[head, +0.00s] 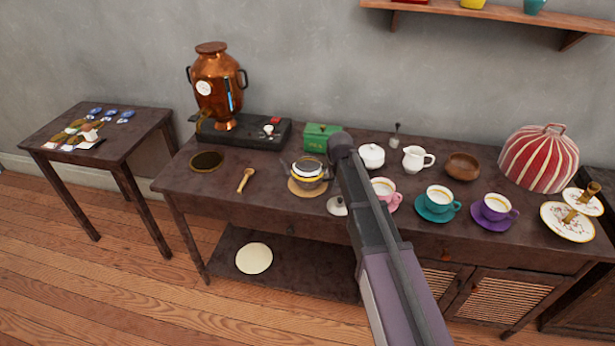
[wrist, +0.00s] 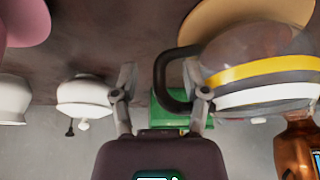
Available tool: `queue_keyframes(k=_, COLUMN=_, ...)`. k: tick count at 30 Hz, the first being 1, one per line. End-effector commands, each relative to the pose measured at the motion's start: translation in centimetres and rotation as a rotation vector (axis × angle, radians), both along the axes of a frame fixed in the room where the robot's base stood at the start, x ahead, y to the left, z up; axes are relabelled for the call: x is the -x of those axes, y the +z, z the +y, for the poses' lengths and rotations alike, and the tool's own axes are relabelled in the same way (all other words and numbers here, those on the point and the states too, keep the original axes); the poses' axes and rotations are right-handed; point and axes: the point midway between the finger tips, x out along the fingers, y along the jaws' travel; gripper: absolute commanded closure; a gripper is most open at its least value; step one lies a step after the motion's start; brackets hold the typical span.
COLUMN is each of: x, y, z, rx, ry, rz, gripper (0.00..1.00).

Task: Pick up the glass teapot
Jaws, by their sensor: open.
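The glass teapot (head: 309,172) stands upright on a round tan mat (head: 293,190) near the middle of the table, with yellow and white bands around it. My arm comes in from the front right and ends beside it; my gripper is hidden in the head view. In the wrist view, which is upside down, my gripper (wrist: 159,76) is open, its two fingers spread. The teapot (wrist: 262,50) fills the right side there. Its dark curved handle (wrist: 160,72) appears between the fingers, close to the right one. I cannot tell whether they touch.
A green box (head: 322,137) and a white lidded bowl (head: 371,156) stand behind. A copper samovar (head: 216,85) is back left. A wooden scoop (head: 245,180) lies left, with bare table around it.

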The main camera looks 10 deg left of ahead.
Motion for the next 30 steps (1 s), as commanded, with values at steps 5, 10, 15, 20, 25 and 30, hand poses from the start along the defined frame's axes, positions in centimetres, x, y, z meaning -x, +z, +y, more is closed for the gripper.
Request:
queue_keyframes(k=5, x=0.00, y=0.04, z=-0.02, rx=0.000, ry=0.000, rz=0.000, gripper=0.41)
queue_keyframes(k=10, x=0.00, y=0.04, z=-0.02, rx=0.000, ry=0.000, rz=0.000, gripper=0.41)
queue_keyframes(k=15, x=0.00, y=0.03, z=-0.01, rx=0.000, ry=0.000, rz=0.000, gripper=0.41)
queue_keyframes(k=20, x=0.01, y=0.04, z=-0.01, rx=0.000, ry=0.000, rz=0.000, gripper=0.89)
queue_keyframes(k=25, x=0.01, y=0.03, z=0.00, rx=0.000, ry=0.000, rz=0.000, gripper=1.00)
queue_keyframes(k=30, x=0.01, y=0.04, z=0.03, rx=-0.001, ry=0.000, rz=0.000, gripper=1.00)
